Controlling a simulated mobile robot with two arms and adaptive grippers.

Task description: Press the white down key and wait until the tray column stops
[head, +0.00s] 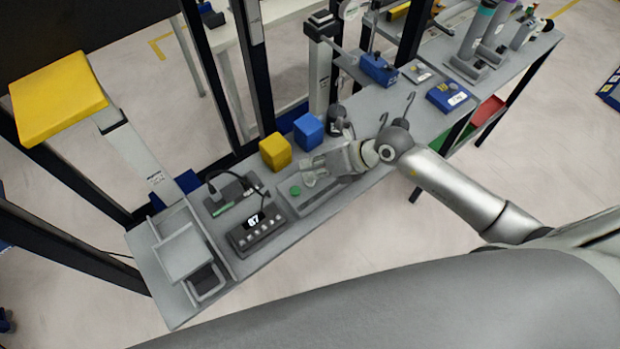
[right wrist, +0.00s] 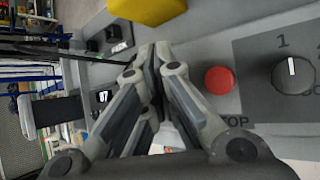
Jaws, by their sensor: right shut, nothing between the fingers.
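A dark key box (head: 257,230) with a lit display reading 87 and a row of small pale keys lies on the grey bench. The keys are too small to tell which is the down key. A flat grey tray (head: 183,254) sits at the bench's left end; I cannot tell which upright is its column. My right gripper (head: 308,172) is shut and empty, above the bench to the right of the key box and apart from it. My left gripper is not in view.
A green button (head: 295,190) is on a grey panel near my right gripper. The right wrist view shows a red button (right wrist: 219,80) and a black knob (right wrist: 293,74). A yellow block (head: 275,151) and a blue block (head: 308,131) stand behind. Dark posts rise behind the bench.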

